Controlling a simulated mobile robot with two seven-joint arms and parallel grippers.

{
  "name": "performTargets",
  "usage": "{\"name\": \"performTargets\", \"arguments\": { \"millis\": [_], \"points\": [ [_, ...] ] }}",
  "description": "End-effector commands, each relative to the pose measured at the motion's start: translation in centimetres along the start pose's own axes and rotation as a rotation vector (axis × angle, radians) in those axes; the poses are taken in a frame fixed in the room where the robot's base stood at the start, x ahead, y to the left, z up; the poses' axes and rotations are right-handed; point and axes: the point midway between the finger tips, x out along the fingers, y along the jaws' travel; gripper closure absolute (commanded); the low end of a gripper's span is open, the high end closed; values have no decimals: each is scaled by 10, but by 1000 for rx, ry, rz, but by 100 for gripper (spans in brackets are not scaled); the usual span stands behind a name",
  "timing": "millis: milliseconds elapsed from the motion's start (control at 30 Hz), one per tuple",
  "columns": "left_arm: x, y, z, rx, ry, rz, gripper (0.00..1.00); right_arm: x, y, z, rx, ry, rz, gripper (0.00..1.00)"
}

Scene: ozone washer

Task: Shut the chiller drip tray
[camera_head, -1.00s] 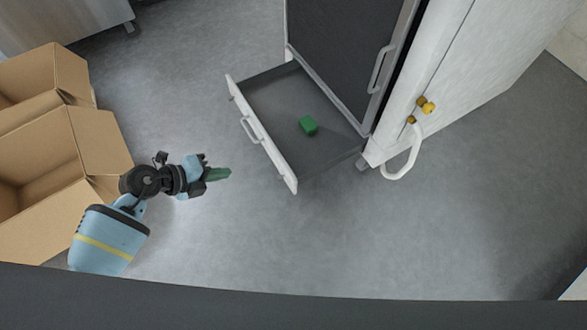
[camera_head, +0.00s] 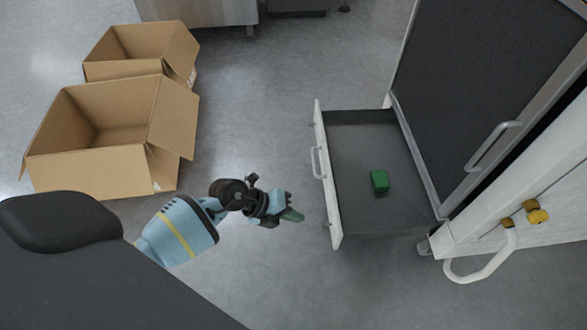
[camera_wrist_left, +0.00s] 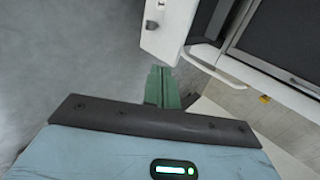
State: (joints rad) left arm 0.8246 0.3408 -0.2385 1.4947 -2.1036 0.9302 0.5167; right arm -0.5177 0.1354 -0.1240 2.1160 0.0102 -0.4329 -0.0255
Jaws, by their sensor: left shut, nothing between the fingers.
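The chiller drip tray (camera_head: 350,215) is a dark grey drawer with a white front, pulled out from the bottom of the chiller (camera_head: 480,90). Its front panel (camera_head: 328,180) has a white bar handle (camera_head: 315,162). A green block (camera_head: 380,181) lies inside the tray. My left gripper (camera_head: 293,216) has green fingers, which are shut and empty. It is just left of the tray front, apart from it, near the front's lower end. In the left wrist view, the shut fingers (camera_wrist_left: 162,86) point toward a white panel (camera_wrist_left: 168,28). My right gripper is not in view.
Two open cardboard boxes, the nearer (camera_head: 95,160) and the farther (camera_head: 135,45), stand on the floor at left. Bare grey floor lies between the boxes and tray.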

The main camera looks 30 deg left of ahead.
Motion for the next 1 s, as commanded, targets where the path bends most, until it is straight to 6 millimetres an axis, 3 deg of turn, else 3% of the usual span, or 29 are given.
{"name": "performTargets", "arguments": {
  "millis": [33, 333, 400, 633, 1000],
  "points": [
    [14, 3, -1, -4, 3, -2, 100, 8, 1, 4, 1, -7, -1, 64],
    [69, 2, 0, -3, 2, -1, 100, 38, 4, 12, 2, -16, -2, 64],
    [75, -8, 0, -1, 1, -4, 100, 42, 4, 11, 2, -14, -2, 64],
    [90, -24, 0, -2, 1, -1, 100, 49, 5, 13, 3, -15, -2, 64],
    [92, -27, 0, -1, 0, 1, 100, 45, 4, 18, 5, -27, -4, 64]
  ]
}}
